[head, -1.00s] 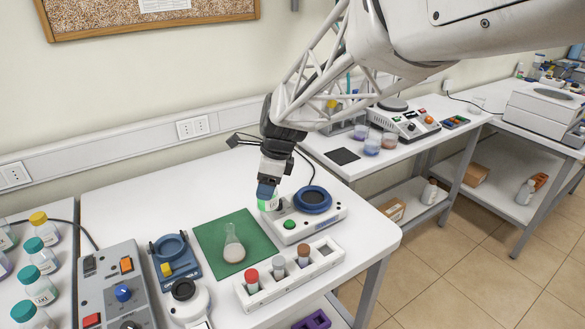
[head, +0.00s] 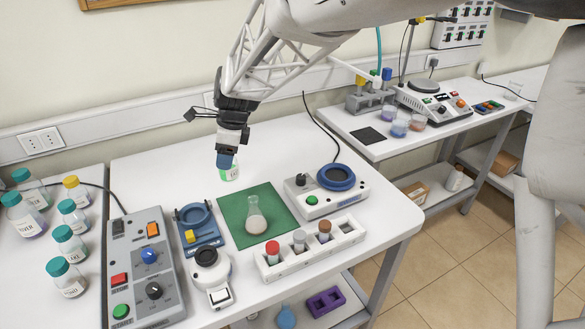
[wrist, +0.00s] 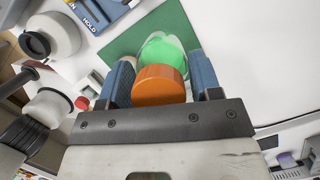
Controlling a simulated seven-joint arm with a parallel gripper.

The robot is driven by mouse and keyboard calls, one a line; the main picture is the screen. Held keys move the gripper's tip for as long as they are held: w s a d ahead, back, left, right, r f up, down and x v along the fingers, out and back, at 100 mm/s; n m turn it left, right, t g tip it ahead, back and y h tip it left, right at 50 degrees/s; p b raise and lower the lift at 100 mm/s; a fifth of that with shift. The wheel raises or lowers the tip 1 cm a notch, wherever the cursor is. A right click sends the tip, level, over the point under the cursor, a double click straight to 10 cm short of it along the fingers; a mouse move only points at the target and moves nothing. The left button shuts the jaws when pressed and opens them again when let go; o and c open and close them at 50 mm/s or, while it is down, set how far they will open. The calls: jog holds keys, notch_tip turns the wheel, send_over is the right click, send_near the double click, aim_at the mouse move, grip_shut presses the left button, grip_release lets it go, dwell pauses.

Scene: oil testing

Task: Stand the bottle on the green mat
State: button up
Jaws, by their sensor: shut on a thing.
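My gripper (head: 226,162) is shut on a bottle (head: 231,174). In the wrist view the bottle shows an orange cap (wrist: 159,84) between the two blue fingers and a bright green body (wrist: 162,52). In the head view the gripper hides the cap, and only the green-and-white lower part shows. The bottle hangs roughly upright at the back edge of the green mat (head: 234,207) in the picture; its exact height is hard to tell. The mat also shows in the wrist view (wrist: 172,17), beyond the bottle.
A conical flask (head: 256,218) stands mid-mat. A hotplate (head: 328,193) is right of the mat, a blue ring device (head: 197,228) left. A white rack (head: 312,248) with several capped vials lies in front. The table behind the mat is clear.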

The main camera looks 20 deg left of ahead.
aim_at(236, 159)
jog(key=shift+f, duration=0.1)
jog(key=shift+f, duration=3.05)
jog(key=shift+f, duration=1.85)
jog(key=shift+f, duration=0.15)
jog(key=o, duration=1)
jog(key=v, duration=1.2)
